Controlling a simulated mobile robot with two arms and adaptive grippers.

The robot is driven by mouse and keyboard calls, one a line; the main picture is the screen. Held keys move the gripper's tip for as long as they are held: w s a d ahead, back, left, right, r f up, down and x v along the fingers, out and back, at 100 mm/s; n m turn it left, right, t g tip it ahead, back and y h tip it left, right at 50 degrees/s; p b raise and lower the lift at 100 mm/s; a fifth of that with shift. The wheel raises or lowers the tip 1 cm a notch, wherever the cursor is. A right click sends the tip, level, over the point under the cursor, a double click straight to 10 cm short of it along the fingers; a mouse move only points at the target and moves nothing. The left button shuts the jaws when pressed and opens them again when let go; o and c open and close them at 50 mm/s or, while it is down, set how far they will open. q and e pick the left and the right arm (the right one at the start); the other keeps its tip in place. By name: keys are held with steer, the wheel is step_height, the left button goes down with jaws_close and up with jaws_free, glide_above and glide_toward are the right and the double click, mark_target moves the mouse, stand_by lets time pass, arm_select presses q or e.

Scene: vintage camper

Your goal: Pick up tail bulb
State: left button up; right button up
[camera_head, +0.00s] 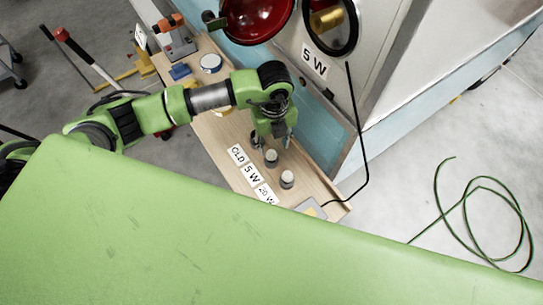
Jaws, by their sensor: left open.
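Two small bulbs with pale tops and dark bases stand upright on the wooden bench (225,150). One bulb (271,158) is by the "5 W" card (251,175); the other bulb (287,180) is by the "20 W" card (266,194). I cannot tell by looks which one is the tail bulb, but a "5 W" label (315,62) is on the camper below the round lamp opening (330,22). My left gripper (272,142) is open, pointing down just above and behind the "5 W" bulb; contact cannot be told. My right gripper is out of view.
An "OLD" card (237,154) lies beside the others. A red lens (257,16) is on the camper wall close to my left arm. A black cable (361,130) hangs down to a small grey box (311,208) at the bench end. A green hose (480,215) lies on the floor.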

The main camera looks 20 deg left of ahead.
mark_target(272, 154)
arm_select(q)
step_height(272, 154, down, 3)
steer(key=shift+r, duration=0.2)
steer(key=shift+f+p, duration=0.3)
steer(key=shift+p, duration=0.05)
steer(key=f, duration=0.1)
steer(key=f+p, duration=0.1)
steer(key=f, duration=0.1)
steer(key=shift+a+f, duration=0.2)
steer(key=shift+f, duration=0.6)
steer(key=shift+w, duration=0.1)
steer(key=c, duration=1.2)
